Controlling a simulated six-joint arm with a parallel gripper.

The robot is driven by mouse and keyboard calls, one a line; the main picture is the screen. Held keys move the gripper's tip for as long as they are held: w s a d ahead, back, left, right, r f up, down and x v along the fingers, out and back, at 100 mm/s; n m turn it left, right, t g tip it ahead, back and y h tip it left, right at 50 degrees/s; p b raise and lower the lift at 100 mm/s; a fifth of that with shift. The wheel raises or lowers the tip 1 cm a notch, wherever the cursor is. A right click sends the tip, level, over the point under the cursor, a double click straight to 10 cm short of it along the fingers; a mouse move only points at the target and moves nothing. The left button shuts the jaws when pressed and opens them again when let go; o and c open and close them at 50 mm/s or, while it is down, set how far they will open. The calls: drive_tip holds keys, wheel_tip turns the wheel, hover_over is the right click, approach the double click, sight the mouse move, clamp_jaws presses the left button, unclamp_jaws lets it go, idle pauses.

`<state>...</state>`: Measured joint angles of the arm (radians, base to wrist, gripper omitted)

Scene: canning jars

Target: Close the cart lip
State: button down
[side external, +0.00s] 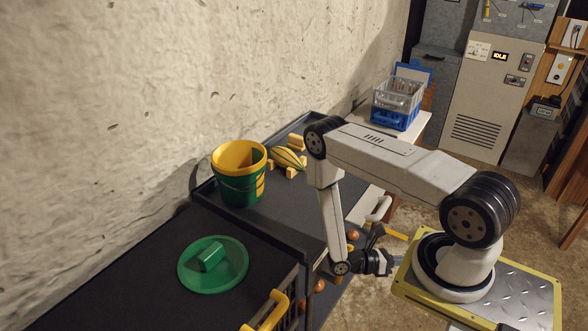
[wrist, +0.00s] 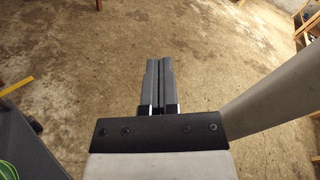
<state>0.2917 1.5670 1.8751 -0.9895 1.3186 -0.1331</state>
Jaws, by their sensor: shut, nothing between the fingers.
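A dark cart (side external: 290,218) with a raised rim stands along the wall. I cannot tell for certain which part of it is the lip or how it is set. My gripper (side external: 388,262) is low, beside the cart's right side and apart from its top. Parts of the cart's side and lower shelf are hidden behind my arm. In the wrist view my gripper (wrist: 159,62) is shut and empty, pointing over bare floor. The cart's dark edge shows at the lower left of the wrist view (wrist: 32,150).
A green bucket (side external: 238,185) with a yellow rim, yellow blocks (side external: 297,141) and a striped gourd (side external: 289,158) stand on the cart. A green lid (side external: 213,265) lies on the dark surface in front. A blue crate (side external: 396,110) is behind. Brown floor (wrist: 230,60) is clear.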

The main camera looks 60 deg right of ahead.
drive_tip(key=w+f+n+t+h, duration=0.5)
drive_tip(key=w+n+t+h, duration=0.3)
drive_tip(key=t, duration=0.6)
drive_tip(key=shift+w+d+n+t+h, duration=0.15)
drive_tip(key=shift+d+n+t+h, duration=0.25)
drive_tip(key=shift+n+h, duration=0.75)
drive_tip(key=shift+d+r, duration=0.1)
drive_tip(key=shift+d, duration=0.05)
drive_tip(key=w+d+r, duration=0.1)
drive_tip(key=d+r, duration=0.5)
drive_tip(key=d, duration=0.3)
drive_tip(key=shift+w+d, duration=0.2)
drive_tip(key=shift+w, duration=0.2)
